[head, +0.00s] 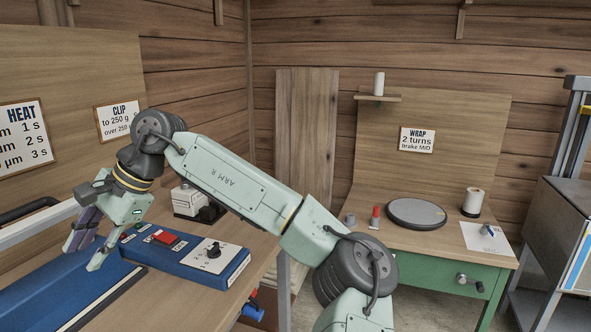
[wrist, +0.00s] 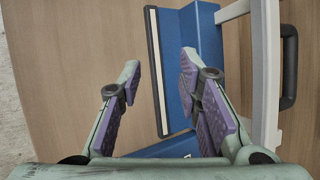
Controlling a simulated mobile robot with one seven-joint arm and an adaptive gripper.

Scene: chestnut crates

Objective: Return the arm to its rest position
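My gripper (head: 92,240) is at the left in the head view, low over the blue sealing machine (head: 40,292) on the wooden bench. My pale green arm reaches across the middle of the view to it. In the wrist view, my gripper (wrist: 158,90) has its two purple-padded fingers spread wide apart with nothing between them. The blue machine (wrist: 207,40) and its pale strip show beneath and beyond the fingers.
A blue control box (head: 185,258) with a red switch and a dial is right of my gripper. A small white device (head: 190,202) stands behind it. A green-fronted table (head: 425,262) with a dark round turntable (head: 416,213) is at the right. A grey cabinet (head: 560,225) stands far right.

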